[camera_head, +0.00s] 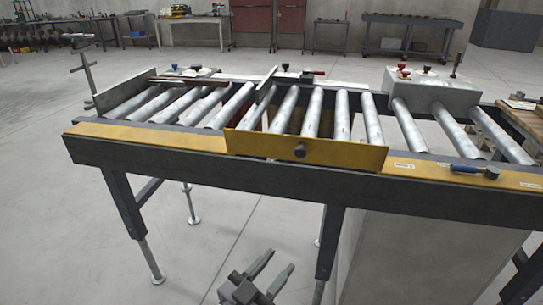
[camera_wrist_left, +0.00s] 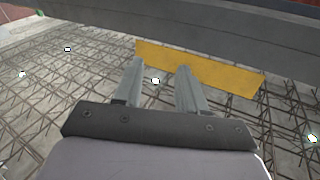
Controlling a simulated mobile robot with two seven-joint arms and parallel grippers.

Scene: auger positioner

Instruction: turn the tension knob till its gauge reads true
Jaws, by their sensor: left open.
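A dark round knob (camera_head: 299,150) sticks out from the front of a yellow plate (camera_head: 345,153) on the roller conveyor; I cannot tell if it is the tension knob. No gauge can be made out. My left gripper (camera_head: 281,260) is open and empty, low in front of the conveyor, below the plate and apart from it. In the left wrist view its two fingers (camera_wrist_left: 160,68) stand apart with nothing between them. A yellow panel (camera_wrist_left: 215,68) lies beyond them. My right gripper is not in view.
The conveyor's dark front rail (camera_head: 200,170) runs across the view on legs. A blue-handled tool (camera_head: 474,170) lies on the right yellow strip. Floor in front is clear at left; a pale cabinet (camera_head: 420,260) stands at right.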

